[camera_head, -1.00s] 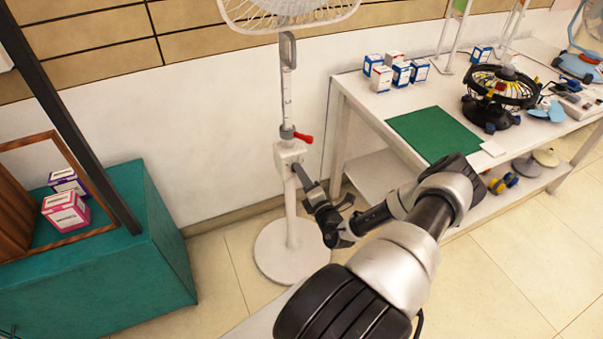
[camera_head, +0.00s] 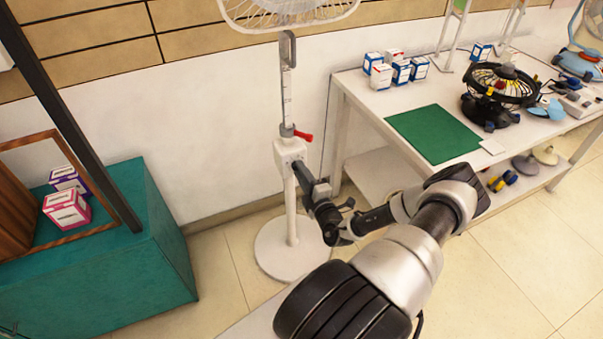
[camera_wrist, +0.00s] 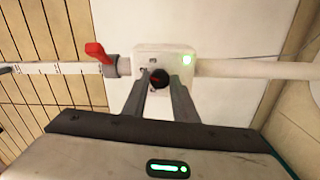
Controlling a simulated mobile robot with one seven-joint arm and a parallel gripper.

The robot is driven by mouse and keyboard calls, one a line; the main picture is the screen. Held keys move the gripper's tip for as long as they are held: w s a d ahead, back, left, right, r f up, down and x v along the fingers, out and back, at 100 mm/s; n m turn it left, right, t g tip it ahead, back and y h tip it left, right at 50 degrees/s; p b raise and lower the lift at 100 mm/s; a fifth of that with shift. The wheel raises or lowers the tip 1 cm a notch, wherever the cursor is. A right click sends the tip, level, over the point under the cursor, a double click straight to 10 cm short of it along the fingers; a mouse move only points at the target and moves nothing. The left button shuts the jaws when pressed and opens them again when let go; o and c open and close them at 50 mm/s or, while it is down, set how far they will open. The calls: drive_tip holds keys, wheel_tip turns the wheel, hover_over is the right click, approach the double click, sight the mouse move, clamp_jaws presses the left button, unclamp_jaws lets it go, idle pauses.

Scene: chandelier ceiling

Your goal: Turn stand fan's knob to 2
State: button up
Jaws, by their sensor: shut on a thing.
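The stand fan (camera_head: 291,205) is white, with a round base on the floor and its cage cut off by the top of the head view. Its control box (camera_head: 290,152) sits midway up the pole and shows in the wrist view (camera_wrist: 180,58) with a lit green light. The dark round knob (camera_wrist: 159,78) has a red mark and is on the box face. My gripper (camera_wrist: 160,88) is shut on the knob, one finger on each side. In the head view my gripper (camera_head: 302,172) reaches the box from the lower right and hides the knob.
A red lever (camera_head: 303,135) sticks out just above the box, close to my gripper. A white table (camera_head: 365,100) with small boxes, a green mat (camera_head: 433,134) and a small black fan (camera_head: 498,95) stands right. A teal cabinet (camera_head: 130,255) stands left.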

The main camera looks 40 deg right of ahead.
drive_tip(key=o, duration=1)
drive_tip(key=shift+o, duration=0.2)
drive_tip(key=shift+s, duration=0.15)
drive_tip(key=p+v, duration=0.2)
drive_tip(key=v, duration=1.5)
drive_tip(key=shift+s, duration=0.15)
